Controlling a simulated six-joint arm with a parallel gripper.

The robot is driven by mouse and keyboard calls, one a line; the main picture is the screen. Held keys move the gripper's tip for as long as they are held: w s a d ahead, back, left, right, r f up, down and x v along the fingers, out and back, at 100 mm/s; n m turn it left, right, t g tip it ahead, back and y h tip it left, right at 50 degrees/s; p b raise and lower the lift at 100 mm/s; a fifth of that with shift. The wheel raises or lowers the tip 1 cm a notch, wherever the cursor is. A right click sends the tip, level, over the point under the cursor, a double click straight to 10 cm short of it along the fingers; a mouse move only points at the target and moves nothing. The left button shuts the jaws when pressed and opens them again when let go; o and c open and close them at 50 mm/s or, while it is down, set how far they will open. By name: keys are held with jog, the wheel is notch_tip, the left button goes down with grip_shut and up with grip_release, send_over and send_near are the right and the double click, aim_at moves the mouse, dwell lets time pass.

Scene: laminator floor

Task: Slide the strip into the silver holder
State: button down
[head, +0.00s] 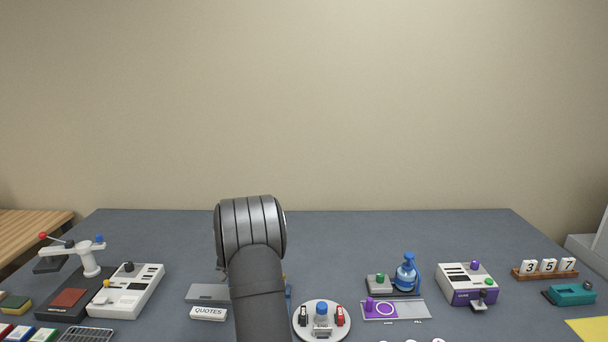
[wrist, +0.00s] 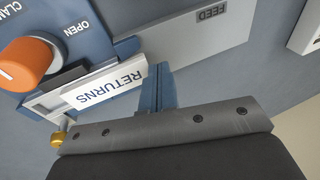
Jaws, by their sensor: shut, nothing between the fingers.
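A white strip marked RETURNS (wrist: 105,88) shows in the wrist view, lying along a pale silver holder (wrist: 42,102) on a blue device. An orange knob (wrist: 28,62) stands beside it, near the words OPEN and a partly cut-off CLAMP. My gripper (wrist: 158,72) is shut, its blue fingers together with nothing between them. The fingertips are close to the strip's right end; I cannot tell whether they touch it. I cannot tell how far the strip sits in the holder.
A grey plate marked FEED (wrist: 190,35) extends beyond the strip's end. A small brass knob (wrist: 58,138) is near the holder. In the head view a white QUOTES block (head: 208,314) is left of my arm and a round white tray (head: 322,335) is right. The table's back is clear.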

jog(key=shift+d, duration=0.1)
jog(key=shift+d, duration=1.15)
jog(key=shift+d, duration=0.1)
jog(key=shift+d, duration=1.05)
jog(key=shift+a, duration=0.1)
jog(key=shift+a, duration=0.45)
notch_tip(320, 180, up, 12)
dwell(0.7)
